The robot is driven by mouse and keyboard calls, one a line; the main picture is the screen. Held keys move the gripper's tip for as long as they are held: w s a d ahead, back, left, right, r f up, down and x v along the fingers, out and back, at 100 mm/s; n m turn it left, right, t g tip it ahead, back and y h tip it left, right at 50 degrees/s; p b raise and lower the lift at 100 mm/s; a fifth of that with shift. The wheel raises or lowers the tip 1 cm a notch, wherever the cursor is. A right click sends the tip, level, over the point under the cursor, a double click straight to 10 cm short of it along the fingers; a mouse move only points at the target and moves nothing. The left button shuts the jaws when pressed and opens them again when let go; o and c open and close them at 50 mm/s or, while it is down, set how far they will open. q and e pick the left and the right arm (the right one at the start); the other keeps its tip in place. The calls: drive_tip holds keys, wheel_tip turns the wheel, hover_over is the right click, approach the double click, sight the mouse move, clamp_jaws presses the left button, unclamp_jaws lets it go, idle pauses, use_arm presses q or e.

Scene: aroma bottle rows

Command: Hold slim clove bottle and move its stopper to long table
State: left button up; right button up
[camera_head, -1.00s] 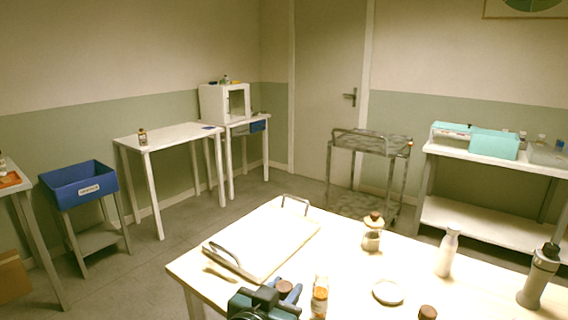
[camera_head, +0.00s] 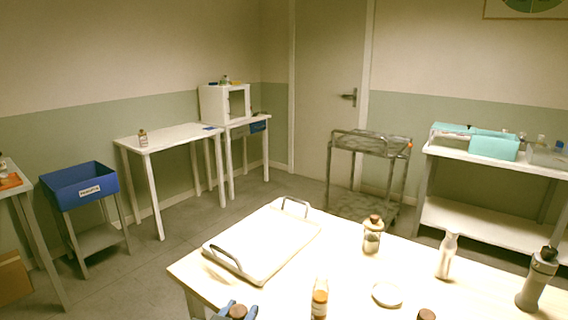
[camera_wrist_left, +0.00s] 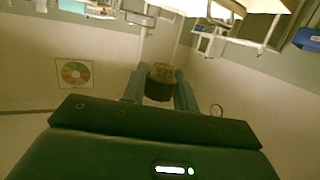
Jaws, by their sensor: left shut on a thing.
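My left gripper (camera_head: 236,309) is at the bottom edge of the head view, partly cut off. It is shut on a brown round stopper (camera_head: 238,311); the wrist view also shows the stopper (camera_wrist_left: 160,82) between the fingers. A slim clear bottle (camera_head: 320,300) with amber contents stands upright on the near table (camera_head: 350,280), right of the gripper and apart from it. No stopper shows on its top, and its label cannot be read. My right gripper is not in view.
A tray with handles (camera_head: 262,242) lies on the near table. A stoppered jar (camera_head: 372,238), a white bottle (camera_head: 447,256), a grey bottle (camera_head: 537,282), a white dish (camera_head: 388,294) and a brown round piece (camera_head: 427,314) stand further right. A white table (camera_head: 175,137) is across the room.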

use_arm(q)
drive_tip(key=s+a+n+y, duration=0.1)
drive_tip(key=s+a+y, duration=0.1)
drive_tip(key=a, duration=0.4)
drive_tip(key=s+a+n+y+p, duration=0.1)
drive_tip(key=s+a+n+y, duration=0.1)
drive_tip(key=s+a, duration=0.3)
drive_tip(key=shift+s+a+t, duration=0.15)
drive_tip(key=shift+a+t, duration=0.25)
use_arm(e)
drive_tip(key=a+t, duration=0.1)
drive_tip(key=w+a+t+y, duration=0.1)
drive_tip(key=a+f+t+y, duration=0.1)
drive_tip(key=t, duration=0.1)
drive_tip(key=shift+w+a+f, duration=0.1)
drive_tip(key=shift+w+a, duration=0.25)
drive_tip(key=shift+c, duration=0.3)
